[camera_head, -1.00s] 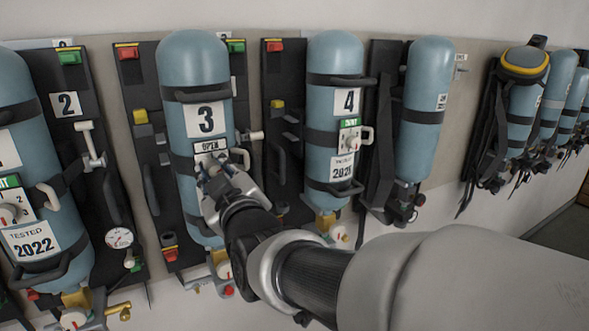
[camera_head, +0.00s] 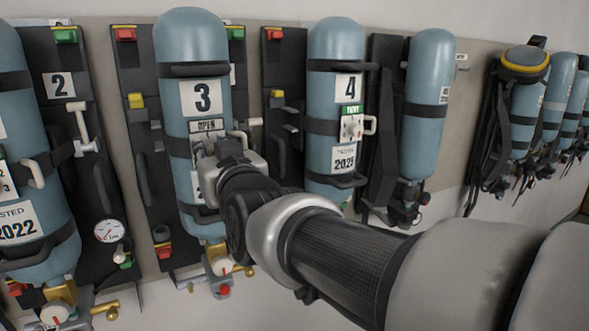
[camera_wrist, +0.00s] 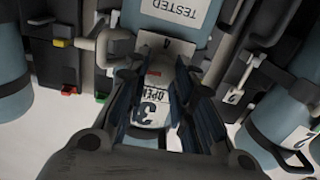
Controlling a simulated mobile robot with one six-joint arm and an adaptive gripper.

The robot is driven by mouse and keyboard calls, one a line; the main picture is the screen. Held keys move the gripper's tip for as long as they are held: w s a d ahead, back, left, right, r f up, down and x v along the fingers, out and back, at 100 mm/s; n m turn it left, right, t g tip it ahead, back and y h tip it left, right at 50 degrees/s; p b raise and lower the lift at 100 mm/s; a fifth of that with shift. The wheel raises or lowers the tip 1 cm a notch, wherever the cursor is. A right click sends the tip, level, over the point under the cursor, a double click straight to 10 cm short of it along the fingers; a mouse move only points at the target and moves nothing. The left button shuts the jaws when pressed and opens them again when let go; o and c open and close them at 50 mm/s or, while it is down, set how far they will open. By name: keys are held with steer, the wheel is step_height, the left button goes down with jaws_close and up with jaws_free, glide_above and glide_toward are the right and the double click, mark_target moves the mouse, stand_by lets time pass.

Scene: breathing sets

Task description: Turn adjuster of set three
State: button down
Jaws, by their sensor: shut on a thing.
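Set three is a blue cylinder (camera_head: 190,50) with a large 3 label (camera_head: 201,98) and two dark straps on a dark backplate. Its small white OPEN label (camera_head: 207,126) shows just above my gripper (camera_head: 207,156). My gripper is against the cylinder front, shut on the adjuster, which it mostly hides. In the wrist view the picture is upside down; my dark fingers (camera_wrist: 155,85) stand either side of a white marked plate (camera_wrist: 152,105) reading 3 and OPEN.
A pale side handle (camera_head: 240,140) is close to the right of my gripper. Set four (camera_head: 336,45) stands to the right with its own dial (camera_head: 352,127). Set two's plate (camera_head: 59,85) and gauge (camera_head: 109,231) are left. More cylinders line the wall at right.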

steer(key=m+b, duration=0.3)
steer(key=shift+f+b, duration=0.2)
steer(key=shift+b, duration=0.15)
steer(key=shift+d+r+m+b, duration=0.1)
steer(key=shift+m+b, duration=0.95)
steer(key=shift+m, duration=0.35)
steer(key=c, duration=1.3)
jaws_free()
steer(key=shift+c, duration=0.2)
steer(key=shift+r, duration=0.1)
steer(key=v, duration=1.2)
steer(key=shift+w, duration=0.1)
